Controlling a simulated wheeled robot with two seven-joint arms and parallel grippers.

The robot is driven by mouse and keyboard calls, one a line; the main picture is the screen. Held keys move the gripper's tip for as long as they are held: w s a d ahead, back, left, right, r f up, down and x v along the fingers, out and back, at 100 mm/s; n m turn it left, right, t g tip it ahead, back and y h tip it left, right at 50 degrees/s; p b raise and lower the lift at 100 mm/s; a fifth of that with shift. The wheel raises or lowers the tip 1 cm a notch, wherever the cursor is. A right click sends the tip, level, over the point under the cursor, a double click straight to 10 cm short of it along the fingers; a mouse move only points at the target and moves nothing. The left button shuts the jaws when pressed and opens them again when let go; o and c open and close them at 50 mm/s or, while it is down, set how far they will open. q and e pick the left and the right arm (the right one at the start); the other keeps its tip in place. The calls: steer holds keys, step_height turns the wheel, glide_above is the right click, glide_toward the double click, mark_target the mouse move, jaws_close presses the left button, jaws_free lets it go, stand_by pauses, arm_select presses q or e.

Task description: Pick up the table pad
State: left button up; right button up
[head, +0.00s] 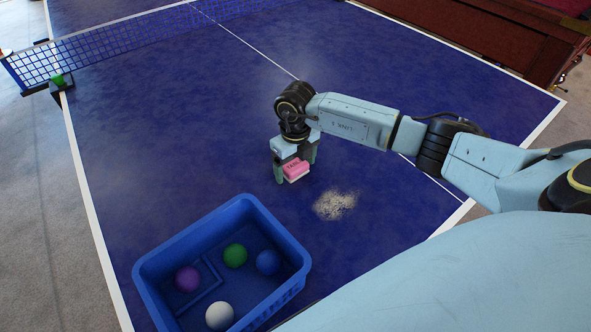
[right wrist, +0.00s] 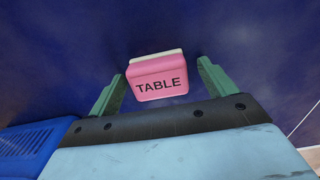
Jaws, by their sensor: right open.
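The table pad (head: 295,168) is a small pink block with a pale underside and the word TABLE on it. It lies on the blue table. My right gripper (head: 296,174) is above it, with one finger on each side. In the right wrist view, the pad (right wrist: 158,79) sits between the two green fingers of the right gripper (right wrist: 160,82), with a gap visible on both sides. The right gripper is open. My left gripper does not show.
A blue crate (head: 290,240) with several coloured balls stands at the front left. A patch of pale dust (head: 335,205) lies right of the pad. The net (head: 95,42) crosses the far side of the blue table (head: 400,85). The table's middle is mostly clear.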

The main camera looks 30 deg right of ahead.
steer(key=c, duration=1)
steer(key=shift+c, duration=0.2)
